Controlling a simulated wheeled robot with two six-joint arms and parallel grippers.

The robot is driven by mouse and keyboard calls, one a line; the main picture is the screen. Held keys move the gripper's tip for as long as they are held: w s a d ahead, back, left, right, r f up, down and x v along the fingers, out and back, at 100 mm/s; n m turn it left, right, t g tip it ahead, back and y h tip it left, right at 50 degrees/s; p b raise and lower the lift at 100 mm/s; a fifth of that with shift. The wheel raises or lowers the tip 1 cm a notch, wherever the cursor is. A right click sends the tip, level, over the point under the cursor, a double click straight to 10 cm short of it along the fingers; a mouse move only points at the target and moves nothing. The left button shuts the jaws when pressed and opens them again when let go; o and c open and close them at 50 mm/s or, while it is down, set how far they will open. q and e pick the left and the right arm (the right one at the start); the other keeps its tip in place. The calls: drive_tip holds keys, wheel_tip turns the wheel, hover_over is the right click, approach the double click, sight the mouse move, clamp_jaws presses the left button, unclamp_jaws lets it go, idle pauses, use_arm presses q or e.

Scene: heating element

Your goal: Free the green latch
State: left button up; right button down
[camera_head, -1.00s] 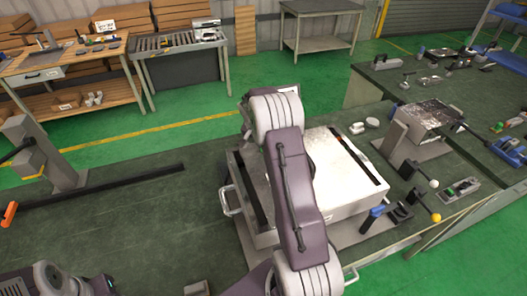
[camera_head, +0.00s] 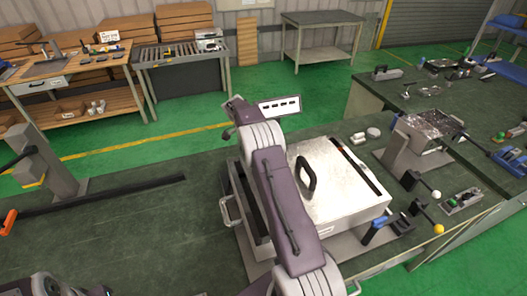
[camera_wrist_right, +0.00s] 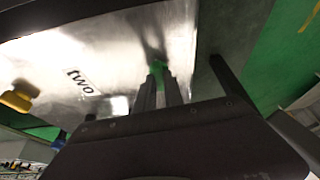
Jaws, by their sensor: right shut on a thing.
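A metal box (camera_head: 335,205) with a pale lid and a black handle (camera_head: 306,176) sits on the dark green bench. My right arm passes over its left part in the head view, hiding that side and my right gripper. In the right wrist view my right gripper (camera_wrist_right: 160,84) is at a shiny metal face labelled "two" (camera_wrist_right: 82,80). Its two fingers are close together on the small green latch (camera_wrist_right: 157,67), of which only a little shows at the fingertips. A yellow knob (camera_wrist_right: 16,101) is at the left of that view. My left gripper is not in view.
To the right of the box stand a grey stand (camera_head: 405,145), a blue-handled clamp (camera_head: 376,229) and levers with white and yellow (camera_head: 438,229) knobs. A black bar (camera_head: 110,193) lies on the left of the bench. The bench between the bar and box is clear.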

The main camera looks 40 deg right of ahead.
drive_tip(key=shift+m, duration=0.5)
drive_tip(key=c, duration=1.4)
unclamp_jaws()
drive_tip(key=shift+w, duration=0.1)
drive_tip(key=shift+c, duration=0.2)
drive_tip(key=shift+r, duration=0.1)
drive_tip(key=v, duration=0.9)
drive_tip(key=shift+w, duration=0.15)
drive_tip(key=shift+a, duration=0.1)
